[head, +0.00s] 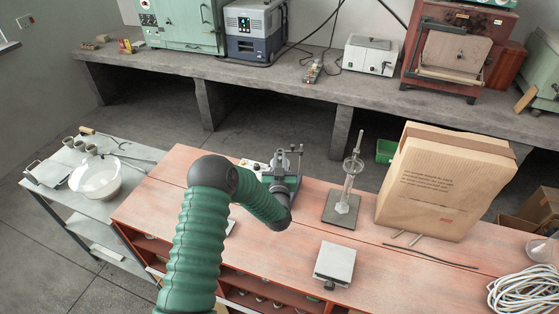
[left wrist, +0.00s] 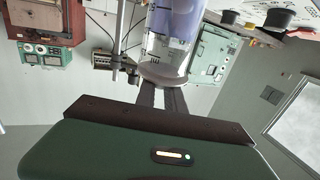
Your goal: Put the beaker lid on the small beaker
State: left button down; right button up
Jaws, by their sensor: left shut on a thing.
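My left gripper (head: 282,168) is at the far edge of the orange bench, small in the head view. In the left wrist view, which is upside down, its two dark fingers (left wrist: 162,97) are close together on a pale round piece (left wrist: 164,79), which looks like the beaker lid. A clear glass vessel with a bluish tint (left wrist: 174,38), probably the small beaker, fills the top middle, in line with the lid. I cannot tell whether lid and vessel touch. In the head view the lid and small beaker cannot be made out clearly. My right gripper is not in view.
A stand with a glass cylinder (head: 349,175) and a large paper bag (head: 440,180) stand to the right. A grey square-topped device (head: 335,262) sits nearer. A white device with knobs (head: 250,165) is beside my gripper. A side table holds a white bowl (head: 96,178).

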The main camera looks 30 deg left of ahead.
pick_arm(q)
jog(key=shift+d, duration=0.1)
jog(key=shift+f+b, duration=0.15)
jog(key=shift+b, duration=0.15)
jog(key=shift+f, duration=0.1)
dwell(0.4)
jog(key=c, duration=0.9)
grip_release()
jog(key=shift+c, duration=0.2)
jog(key=shift+r, duration=0.2)
